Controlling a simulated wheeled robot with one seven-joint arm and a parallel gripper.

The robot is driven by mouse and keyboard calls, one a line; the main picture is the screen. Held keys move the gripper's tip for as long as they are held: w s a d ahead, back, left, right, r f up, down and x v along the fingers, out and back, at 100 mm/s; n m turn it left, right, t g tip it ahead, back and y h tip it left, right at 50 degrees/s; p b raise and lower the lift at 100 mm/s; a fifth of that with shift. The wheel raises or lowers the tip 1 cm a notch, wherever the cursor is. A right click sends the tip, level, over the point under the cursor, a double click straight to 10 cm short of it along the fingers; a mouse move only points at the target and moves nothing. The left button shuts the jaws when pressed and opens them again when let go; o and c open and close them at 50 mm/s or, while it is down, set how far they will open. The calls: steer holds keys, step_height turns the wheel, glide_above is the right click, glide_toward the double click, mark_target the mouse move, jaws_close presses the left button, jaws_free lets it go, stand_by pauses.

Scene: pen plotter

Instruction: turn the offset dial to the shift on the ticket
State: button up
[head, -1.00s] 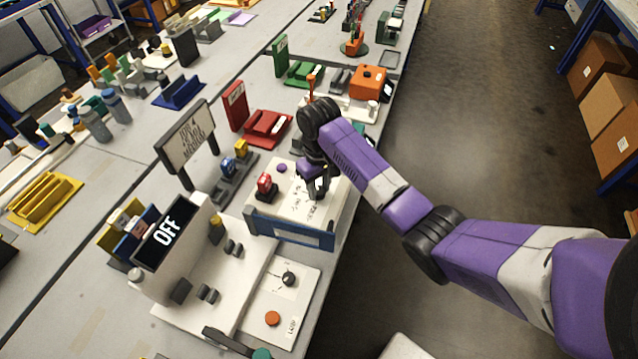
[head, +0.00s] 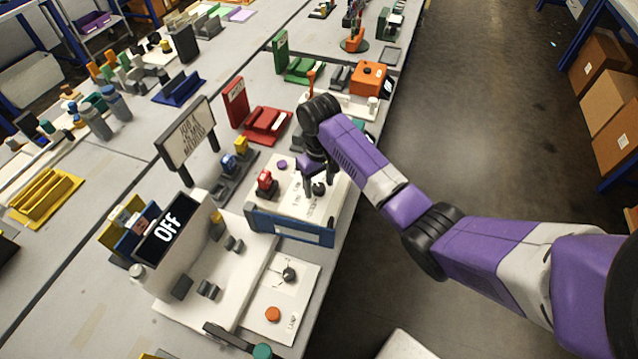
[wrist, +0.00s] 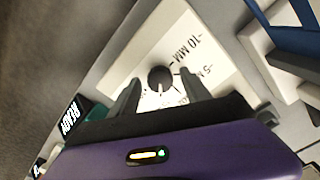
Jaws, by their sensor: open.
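The offset dial is a round black knob (wrist: 161,79) with a white pointer line, on a white panel (wrist: 140,62). In the wrist view the pointer aims down toward my gripper. Labels reading "-10 MM" and "-5 M…" show beside it; other labels are partly hidden. In the head view the dial (head: 319,189) sits on the white-topped, blue-edged unit (head: 287,222). My gripper (wrist: 160,80) is open, with one finger on each side of the dial and gaps showing. It also shows over the dial in the head view (head: 320,184). I cannot identify the ticket with certainty.
A framed sign (head: 190,140) stands behind the unit; its text is too small to read surely. A red knob (head: 265,181) is on the unit's left. A white machine with an "OFF" display (head: 168,230) stands in front. A "READY" display (wrist: 70,117) shows in the wrist view.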

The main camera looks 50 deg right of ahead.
mark_target(319, 186)
step_height(319, 186, up, 8)
steer(key=shift+f+b, duration=0.15)
steer(key=shift+b, duration=0.15)
steer(key=shift+w, duration=0.1)
stand_by(0.5)
steer(key=w+r+t+h, duration=0.1)
steer(key=w+r+t, duration=0.3)
steer(key=w+t, duration=0.5)
steer(key=a+r+m+t+h, duration=0.1)
steer(key=a+r+t, duration=0.3)
steer(key=a, duration=0.5)
steer(key=s+a+n+b, duration=0.1)
steer(key=s+a, duration=0.3)
steer(key=s, duration=0.9)
steer(key=s+a+n+t+y+b, duration=0.1)
steer(key=s+a, duration=0.4)
steer(key=s, duration=0.9)
steer(key=s+a+f+n+y+b, duration=0.1)
steer(key=s+a, duration=0.3)
steer(key=s, duration=0.9)
steer(key=shift+s+a+n+t, duration=0.25)
steer(key=shift+s+n+t, duration=0.15)
